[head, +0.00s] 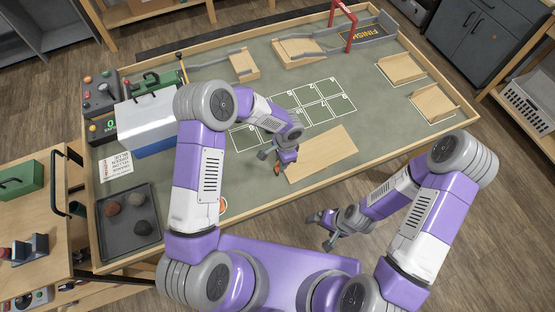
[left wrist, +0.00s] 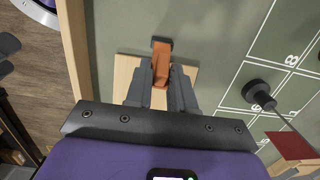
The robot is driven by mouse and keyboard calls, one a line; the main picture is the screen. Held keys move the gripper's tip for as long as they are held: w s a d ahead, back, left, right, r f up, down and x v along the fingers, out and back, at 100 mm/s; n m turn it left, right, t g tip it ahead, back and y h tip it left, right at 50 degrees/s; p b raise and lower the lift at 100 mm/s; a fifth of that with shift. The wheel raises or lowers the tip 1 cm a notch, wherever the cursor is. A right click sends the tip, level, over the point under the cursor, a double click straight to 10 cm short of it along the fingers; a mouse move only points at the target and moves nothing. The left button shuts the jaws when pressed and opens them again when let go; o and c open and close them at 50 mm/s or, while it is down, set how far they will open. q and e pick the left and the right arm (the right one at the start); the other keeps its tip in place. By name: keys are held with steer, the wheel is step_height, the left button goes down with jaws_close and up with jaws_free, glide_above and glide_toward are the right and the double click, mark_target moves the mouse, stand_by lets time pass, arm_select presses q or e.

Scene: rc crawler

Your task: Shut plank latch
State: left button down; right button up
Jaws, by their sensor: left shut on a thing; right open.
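The wooden plank (head: 325,153) lies on the green table mat, right of my left gripper in the head view. The orange latch (left wrist: 161,62) is at the plank's end, with a small dark grey piece at its tip in the left wrist view. My left gripper (head: 277,157) is shut on the latch, one finger on each side, also seen in the left wrist view (left wrist: 161,90). The fingers and hand hide part of the latch and plank (left wrist: 123,70). My right gripper (head: 322,229) is open and empty, off the table's front edge.
White-outlined numbered squares (head: 318,98) lie behind the plank. A blue-white box (head: 145,115) and a dark tray (head: 111,239) with round stones are at the left. Wooden ramps (head: 402,68) stand at the right. A raised wooden rim borders the table.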

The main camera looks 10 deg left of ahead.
mark_target(290, 166)
arm_select(q)
steer(key=shift+w+d+f+g+y+b, duration=0.15)
steer(key=shift+d+f+g+y+b, duration=0.35)
steer(key=shift+y, duration=0.3)
steer(key=shift+w+d+f+g+y+b, duration=0.25)
steer(key=shift+d+f+g+y+b, duration=0.1)
steer(key=shift+g+y+b, duration=0.35)
steer(key=g+y+b, duration=0.1)
steer(key=b, duration=0.1)
steer(key=d+f+g+y+b, duration=0.1)
steer(key=y+b, duration=0.1)
steer(key=b, duration=0.1)
steer(key=w+f+g+y+b, duration=0.1)
steer(key=b, duration=0.2)
steer(key=shift+d+f+y, duration=0.15)
steer(key=shift+f+y, duration=0.05)
steer(key=shift+y, duration=0.2)
steer(key=shift+y+b, duration=0.4)
steer(key=shift+b, duration=0.75)
steer(key=shift+g, duration=0.3)
steer(key=c, duration=1.2)
jaws_free()
steer(key=shift+r, duration=0.1)
steer(key=shift+o, duration=0.2)
steer(key=shift+w+r, duration=0.1)
steer(key=shift+r, duration=0.05)
